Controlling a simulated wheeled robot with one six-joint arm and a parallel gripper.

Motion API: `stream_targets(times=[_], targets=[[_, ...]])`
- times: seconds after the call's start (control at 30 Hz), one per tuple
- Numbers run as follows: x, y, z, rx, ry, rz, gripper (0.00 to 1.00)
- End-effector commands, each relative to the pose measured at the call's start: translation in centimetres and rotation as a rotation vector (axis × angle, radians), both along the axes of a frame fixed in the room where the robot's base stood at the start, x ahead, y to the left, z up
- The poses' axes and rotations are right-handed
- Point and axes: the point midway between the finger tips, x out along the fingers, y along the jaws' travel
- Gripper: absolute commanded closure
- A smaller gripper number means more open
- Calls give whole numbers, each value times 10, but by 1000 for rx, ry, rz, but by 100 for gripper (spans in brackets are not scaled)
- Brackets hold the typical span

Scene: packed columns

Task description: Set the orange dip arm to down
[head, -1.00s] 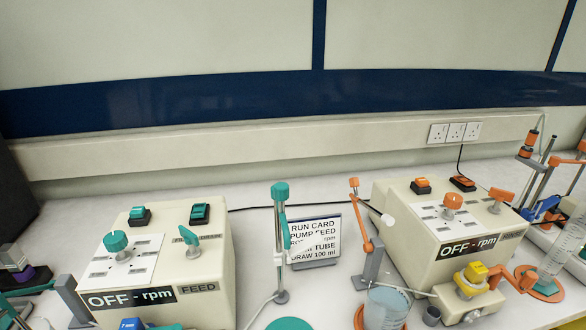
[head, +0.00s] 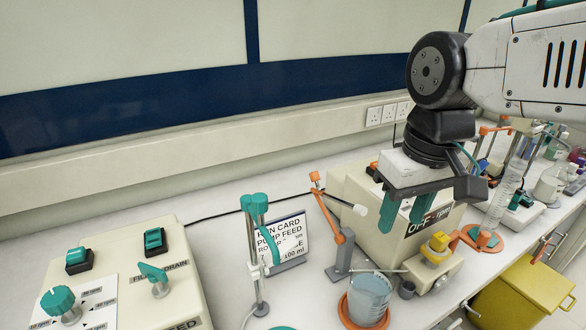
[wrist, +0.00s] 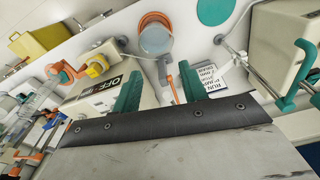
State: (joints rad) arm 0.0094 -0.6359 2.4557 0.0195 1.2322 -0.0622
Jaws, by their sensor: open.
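The orange dip arm (head: 328,206) stands raised and leaning left on a grey post (head: 342,262), with a white rod end pointing right. It also shows in the wrist view (wrist: 172,88), between and beyond my fingers. Below it, a clear beaker (head: 369,292) of bluish liquid stands in an orange dish (head: 345,314). My gripper (head: 405,222) is open and empty, its teal fingers pointing down, to the right of the arm in the head view and apart from it. The wrist view shows both fingers (wrist: 160,84) spread.
A pump box (head: 350,180) with an OFF display and a yellow-topped valve (head: 437,245) stands right, partly behind my gripper. A teal-jointed stand (head: 257,240) and a run card (head: 285,238) are left of the arm. Another pump box (head: 165,222) is far left. A yellow bin (head: 525,295) sits lower right.

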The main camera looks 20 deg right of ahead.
Motion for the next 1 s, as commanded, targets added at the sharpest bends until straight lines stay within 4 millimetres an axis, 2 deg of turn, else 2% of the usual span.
stream_targets(times=[0.1, 0.27, 0.4, 0.53, 0.6, 0.7, 0.87, 1.0], targets=[[53, 6, 16, 19, 35, 69, 57], [131, 14, 25, 52, 70, 172, 57], [197, 18, 19, 83, 96, 250, 57], [245, 19, 6, 107, 112, 306, 57], [263, 20, -1, 117, 116, 328, 57], [280, 20, -7, 125, 121, 350, 57], [288, 20, -18, 131, 125, 361, 57], [286, 23, -38, 131, 127, 361, 57]])
